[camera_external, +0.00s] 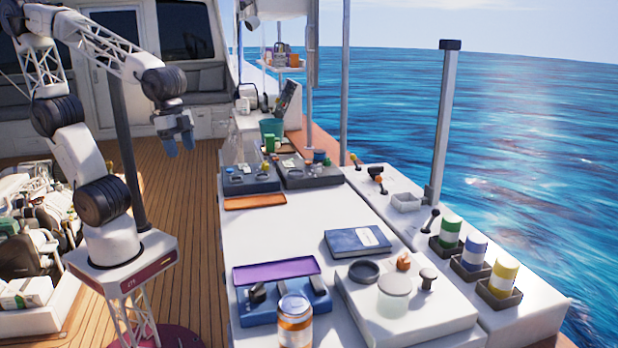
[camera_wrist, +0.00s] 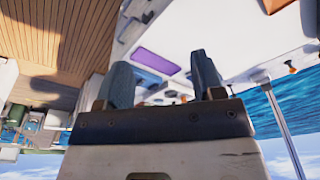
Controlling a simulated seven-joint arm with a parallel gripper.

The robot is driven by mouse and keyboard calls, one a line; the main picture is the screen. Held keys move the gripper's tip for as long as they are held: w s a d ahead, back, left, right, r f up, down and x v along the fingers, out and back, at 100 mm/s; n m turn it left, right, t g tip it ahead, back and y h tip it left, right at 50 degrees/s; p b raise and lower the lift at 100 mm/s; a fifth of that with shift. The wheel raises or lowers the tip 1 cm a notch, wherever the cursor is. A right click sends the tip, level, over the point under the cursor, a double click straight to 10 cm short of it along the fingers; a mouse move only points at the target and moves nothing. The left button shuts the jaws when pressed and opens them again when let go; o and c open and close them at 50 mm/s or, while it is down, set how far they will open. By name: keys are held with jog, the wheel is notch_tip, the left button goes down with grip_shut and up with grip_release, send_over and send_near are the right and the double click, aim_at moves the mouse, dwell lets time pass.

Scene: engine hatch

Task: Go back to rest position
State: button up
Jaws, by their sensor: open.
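My gripper (camera_external: 178,145) hangs at the end of my raised white arm in the external view. It points down over the wooden deck, left of the white counter, and holds nothing. In the wrist view its two dark fingers (camera_wrist: 163,85) stand apart with a gap between them. No object is between the fingers.
The white counter (camera_external: 262,238) carries a blue book (camera_external: 357,242), an orange-and-white jar (camera_external: 295,322) and a purple tray (camera_external: 276,271). Several striped cans, including a green one (camera_external: 450,232), stand at the right edge. The open engine hatch (camera_external: 45,225) is at left. Deck around my gripper is clear.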

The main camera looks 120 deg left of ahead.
jog(key=s+d+f+m, duration=0.1)
jog(key=s+d+f, duration=0.1)
jog(key=s+d, duration=0.5)
jog(key=s, duration=0.3)
jog(key=shift+f+h, duration=0.3)
jog(key=shift+f, duration=0.05)
jog(key=shift+o, duration=0.4)
dwell(1.9)
